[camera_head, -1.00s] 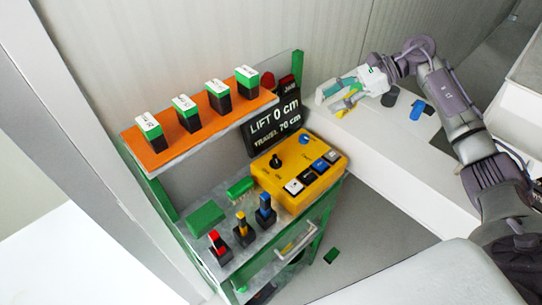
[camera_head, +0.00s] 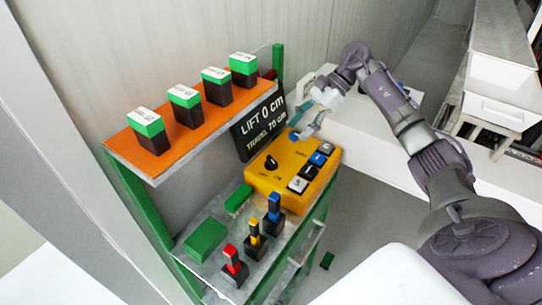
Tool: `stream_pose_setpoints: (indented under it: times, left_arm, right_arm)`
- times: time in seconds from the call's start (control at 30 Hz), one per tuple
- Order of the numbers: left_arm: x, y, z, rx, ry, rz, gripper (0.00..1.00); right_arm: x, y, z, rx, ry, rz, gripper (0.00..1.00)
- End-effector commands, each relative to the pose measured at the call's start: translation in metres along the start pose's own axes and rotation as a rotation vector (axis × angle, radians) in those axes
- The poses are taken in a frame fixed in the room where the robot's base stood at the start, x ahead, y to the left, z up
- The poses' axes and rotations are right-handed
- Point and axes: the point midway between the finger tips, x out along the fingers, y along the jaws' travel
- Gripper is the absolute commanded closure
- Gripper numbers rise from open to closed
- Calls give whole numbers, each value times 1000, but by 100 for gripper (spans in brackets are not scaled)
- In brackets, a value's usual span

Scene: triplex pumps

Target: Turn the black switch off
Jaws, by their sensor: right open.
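A yellow control box (camera_head: 262,181) stands on the right part of the grey bench. A black rotary knob (camera_head: 271,163) sits on its top, with small lettering beside it. A row of rocker switches runs along its right side: a black one (camera_head: 308,172) lies between a blue one (camera_head: 317,159) and a white one (camera_head: 298,184). Which way the black rocker is tipped is too small to tell. My right gripper (camera_head: 303,130) is open and empty, just above the box's far edge, apart from the knob and rockers. My left gripper is out of view.
A dark display board (camera_head: 258,125) reading lift and travel stands behind the box, close to my right gripper. Red, yellow and blue levers (camera_head: 274,214) rise in front. An orange shelf (camera_head: 145,163) carries several green-and-black blocks. Green posts frame the bench.

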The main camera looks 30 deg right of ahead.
Motion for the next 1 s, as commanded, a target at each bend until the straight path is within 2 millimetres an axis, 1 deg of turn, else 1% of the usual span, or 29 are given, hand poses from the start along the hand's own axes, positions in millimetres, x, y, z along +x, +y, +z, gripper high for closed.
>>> stream_pose_setpoints:
  times: [0.03, 0.3, 0.4, 0.5, 0.6, 0.7, 0.93, 0.97, 1.0]
  left_arm:
    - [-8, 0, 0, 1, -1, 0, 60]
    - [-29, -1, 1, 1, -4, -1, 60]
    - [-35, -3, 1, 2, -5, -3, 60]
    - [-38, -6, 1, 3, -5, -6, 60]
    - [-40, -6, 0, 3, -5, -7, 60]
    - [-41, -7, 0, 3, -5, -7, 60]
    - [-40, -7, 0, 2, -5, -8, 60]
    - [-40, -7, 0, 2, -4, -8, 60]
    - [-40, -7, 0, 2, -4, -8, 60]
  right_arm:
    - [10, 1, 3, 1, -2, 5, 48]
    - [67, 0, 4, 3, -4, 3, 48]
    - [84, 1, 3, 2, -3, 2, 48]
    - [96, 0, 2, 1, -2, 1, 48]
    - [104, 0, 2, 1, -2, 0, 48]
    - [108, 0, 1, 1, -1, -1, 48]
    - [109, 0, 0, 1, 0, -1, 48]
    - [109, 0, 0, 1, 0, -1, 50]
    - [109, 0, 0, 1, 0, -1, 56]
